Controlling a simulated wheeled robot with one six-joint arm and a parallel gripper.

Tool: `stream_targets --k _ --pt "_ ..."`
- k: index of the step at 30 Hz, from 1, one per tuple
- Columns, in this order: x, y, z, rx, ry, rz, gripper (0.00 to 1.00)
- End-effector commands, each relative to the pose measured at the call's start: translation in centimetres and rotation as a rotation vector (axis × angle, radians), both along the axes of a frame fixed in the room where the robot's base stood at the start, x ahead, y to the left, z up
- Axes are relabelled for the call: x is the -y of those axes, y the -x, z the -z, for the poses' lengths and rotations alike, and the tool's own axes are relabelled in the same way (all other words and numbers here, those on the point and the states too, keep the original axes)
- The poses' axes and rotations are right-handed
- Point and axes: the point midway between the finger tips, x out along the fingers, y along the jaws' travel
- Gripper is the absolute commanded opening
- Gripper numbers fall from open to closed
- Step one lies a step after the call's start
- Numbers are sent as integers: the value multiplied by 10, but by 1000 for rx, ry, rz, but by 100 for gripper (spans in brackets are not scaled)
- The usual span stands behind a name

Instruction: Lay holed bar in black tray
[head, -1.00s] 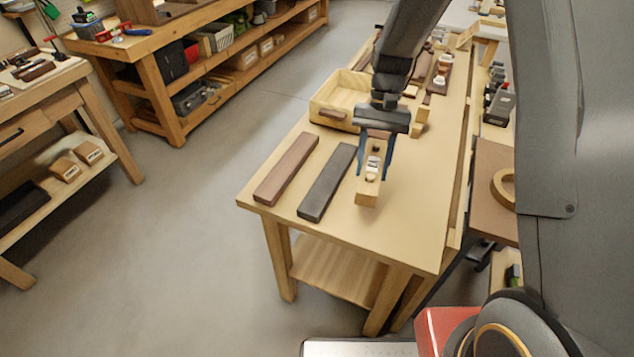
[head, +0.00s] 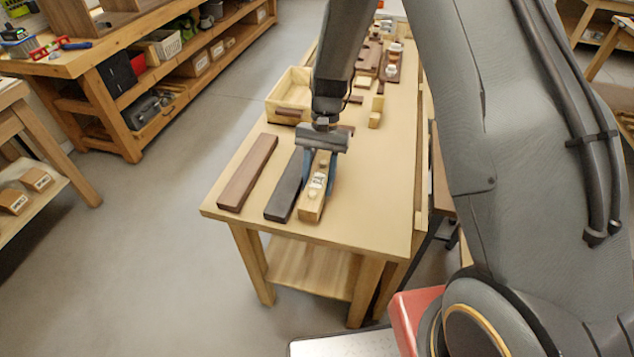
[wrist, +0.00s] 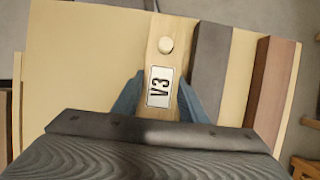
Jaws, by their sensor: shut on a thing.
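My gripper (head: 319,180) is shut on a light wooden bar (head: 313,204) with a V3 label and round pale spots; I cannot tell whether these are holes or knobs. The bar also shows in the wrist view (wrist: 160,75), between the blue fingers. A long black tray (head: 283,195) lies on the bench just left of the bar in the head view, and on its right in the wrist view (wrist: 211,75). The two run roughly parallel. The inside of the tray is not clear, and I cannot tell how high the bar is above the bench.
A long brown piece (head: 247,172) lies left of the black tray. An open wooden box (head: 289,88) stands farther back, with small wooden blocks (head: 375,113) to its right. The bench top (head: 370,200) is clear to the right of the bar.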

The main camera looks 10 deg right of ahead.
Motion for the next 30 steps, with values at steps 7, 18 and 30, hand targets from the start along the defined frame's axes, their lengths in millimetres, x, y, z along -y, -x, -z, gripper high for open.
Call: stream_targets --k 7,18,30 --pt "0 0 10 1 -1 -1 3" --pt "0 0 13 1 0 -1 54" --pt "0 -1 8 2 0 -1 58"
